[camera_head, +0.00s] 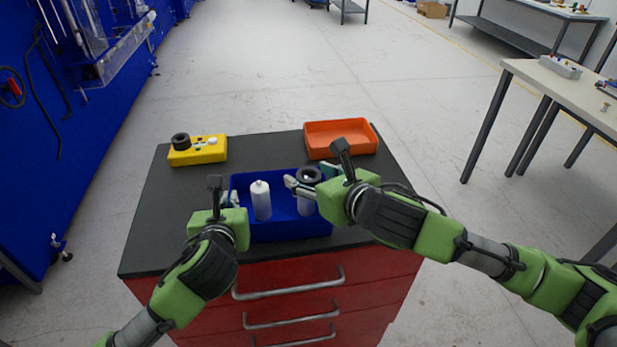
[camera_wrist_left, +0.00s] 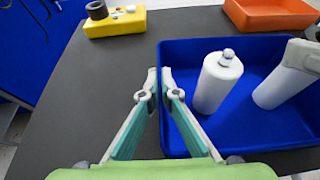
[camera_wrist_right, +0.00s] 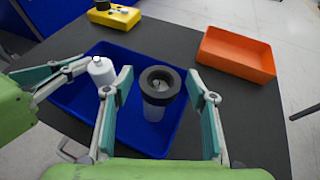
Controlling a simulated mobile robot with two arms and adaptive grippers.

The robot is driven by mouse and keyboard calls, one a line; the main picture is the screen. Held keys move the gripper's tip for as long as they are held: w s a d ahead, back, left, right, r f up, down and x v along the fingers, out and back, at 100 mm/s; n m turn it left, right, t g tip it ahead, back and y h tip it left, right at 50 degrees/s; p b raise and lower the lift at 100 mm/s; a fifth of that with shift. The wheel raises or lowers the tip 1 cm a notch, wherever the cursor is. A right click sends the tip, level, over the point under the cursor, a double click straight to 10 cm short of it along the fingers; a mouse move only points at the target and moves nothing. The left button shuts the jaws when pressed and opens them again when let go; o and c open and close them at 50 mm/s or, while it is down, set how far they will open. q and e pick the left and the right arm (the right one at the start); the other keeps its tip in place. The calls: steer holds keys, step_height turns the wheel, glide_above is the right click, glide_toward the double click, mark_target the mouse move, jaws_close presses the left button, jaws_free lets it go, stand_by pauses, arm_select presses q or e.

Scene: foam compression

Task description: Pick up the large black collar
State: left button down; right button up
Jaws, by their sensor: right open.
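A black collar (camera_wrist_right: 160,85) sits around the top of a white cylinder (camera_wrist_right: 153,112) standing in the blue tray (camera_wrist_right: 85,98). The collar also shows in the head view (camera_head: 309,174). My right gripper (camera_wrist_right: 158,98) is open, with one finger on each side of the collar and visible gaps. Another black collar (camera_head: 181,141) rests on the yellow block (camera_head: 198,155) at the back left. My left gripper (camera_wrist_left: 159,78) is empty beside the tray's left wall, its fingertips nearly together. A white bottle (camera_wrist_left: 217,82) stands inside the tray, right of it.
An orange tray (camera_head: 340,139) lies at the back right of the dark cabinet top (camera_head: 150,220). The cabinet top is clear at the left. A table with grey legs (camera_head: 545,80) stands apart at the right.

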steer(key=c, duration=1.3)
step_height(320, 180, up, 12)
step_height(320, 180, down, 10)
steer(key=shift+r, duration=0.2)
